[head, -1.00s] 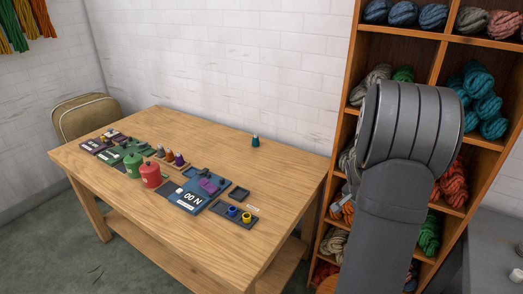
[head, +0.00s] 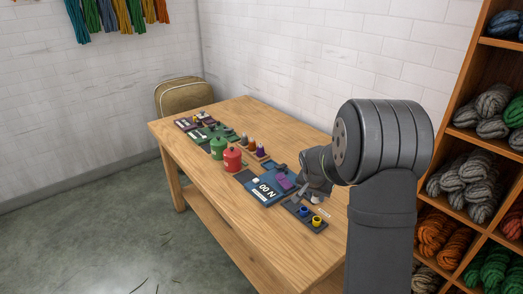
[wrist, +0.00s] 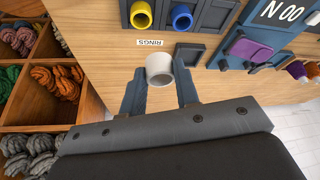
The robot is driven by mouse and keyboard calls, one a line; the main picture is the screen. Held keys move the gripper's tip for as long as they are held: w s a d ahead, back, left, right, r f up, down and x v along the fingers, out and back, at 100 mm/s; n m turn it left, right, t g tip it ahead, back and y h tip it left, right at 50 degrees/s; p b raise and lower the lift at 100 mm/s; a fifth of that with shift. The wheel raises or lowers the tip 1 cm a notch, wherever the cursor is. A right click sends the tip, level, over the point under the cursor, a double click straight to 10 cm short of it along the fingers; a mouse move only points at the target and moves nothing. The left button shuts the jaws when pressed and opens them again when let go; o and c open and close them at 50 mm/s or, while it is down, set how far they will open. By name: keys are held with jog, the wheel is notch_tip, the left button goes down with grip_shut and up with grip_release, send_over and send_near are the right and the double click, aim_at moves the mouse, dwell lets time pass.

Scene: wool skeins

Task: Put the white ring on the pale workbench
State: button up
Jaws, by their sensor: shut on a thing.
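In the wrist view my gripper (wrist: 160,72) is shut on the white ring (wrist: 160,80), a short open cylinder between its two blue-grey fingers. The light wooden workbench top (wrist: 112,58) lies behind the ring; whether they touch is hard to tell. In the head view my arm reaches over the right part of the wooden workbench (head: 258,225), near the ring tray.
A dark tray holds a blue ring (wrist: 182,18) and a yellow ring (wrist: 141,16), near a "RINGS" label (wrist: 150,43). A small empty dark tray (wrist: 190,54) is beside the white ring. Shelves (head: 463,205) hold wool.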

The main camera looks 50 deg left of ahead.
send_over(281, 211)
jog(key=s, duration=0.1)
jog(key=f, duration=0.7)
jog(key=shift+s+d, duration=0.1)
jog(key=shift+d, duration=0.25)
jog(key=shift+f, duration=2)
jog(key=shift+f, duration=0.1)
jog(key=o, duration=1)
jog(key=v, duration=1.2)
